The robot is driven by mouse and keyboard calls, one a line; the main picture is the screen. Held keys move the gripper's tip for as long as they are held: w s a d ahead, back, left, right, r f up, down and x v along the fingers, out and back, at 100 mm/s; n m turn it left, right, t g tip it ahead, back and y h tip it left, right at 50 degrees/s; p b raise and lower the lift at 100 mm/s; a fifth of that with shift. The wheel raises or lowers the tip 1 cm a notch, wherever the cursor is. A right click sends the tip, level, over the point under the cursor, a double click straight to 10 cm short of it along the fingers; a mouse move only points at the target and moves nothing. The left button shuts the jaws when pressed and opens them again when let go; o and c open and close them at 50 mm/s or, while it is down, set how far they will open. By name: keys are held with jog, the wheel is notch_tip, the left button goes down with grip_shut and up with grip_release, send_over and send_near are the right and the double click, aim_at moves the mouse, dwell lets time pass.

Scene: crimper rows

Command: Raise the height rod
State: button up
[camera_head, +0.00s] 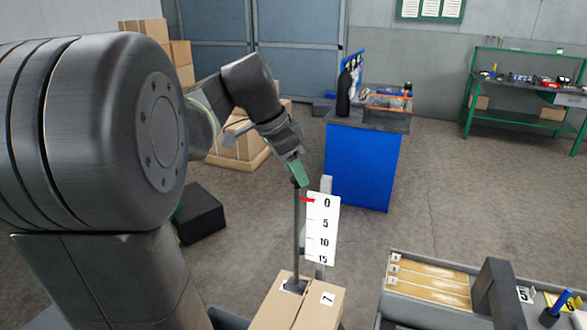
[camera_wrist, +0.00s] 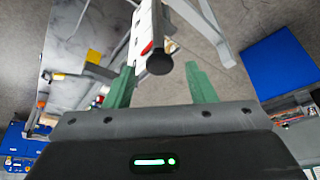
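The height rod (camera_head: 297,240) is a thin dark upright rod beside a white scale plate (camera_head: 322,228) marked 0, 5, 10, 15 from the top. Its lower end meets a dark foot on a cardboard box (camera_head: 328,312) labelled 7. A red pointer (camera_head: 307,200) stands level with the 0 mark. My gripper (camera_head: 299,180) has green fingers and is at the rod's top end. In the wrist view, its fingers stand apart, with the rod's round black knob (camera_wrist: 160,63) showing between their tips. No contact with the knob is visible.
A blue cabinet (camera_head: 360,165) with a cluttered top stands behind the scale. A tray of yellowish parts (camera_head: 432,284) is at the lower right. A green workbench (camera_head: 530,85) is at the back right. A black box (camera_head: 200,214) lies on the floor at left.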

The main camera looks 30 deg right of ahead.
jog(key=shift+f, duration=0.1)
jog(key=b+v, duration=0.1)
jog(key=v, duration=1.2)
jog(key=shift+r, duration=0.4)
jog(key=shift+w, duration=0.15)
jog(key=p+x, duration=0.1)
jog(key=x, duration=1.3)
jog(key=shift+a, duration=0.15)
jog(key=shift+f, duration=0.2)
jog(key=shift+r, duration=0.15)
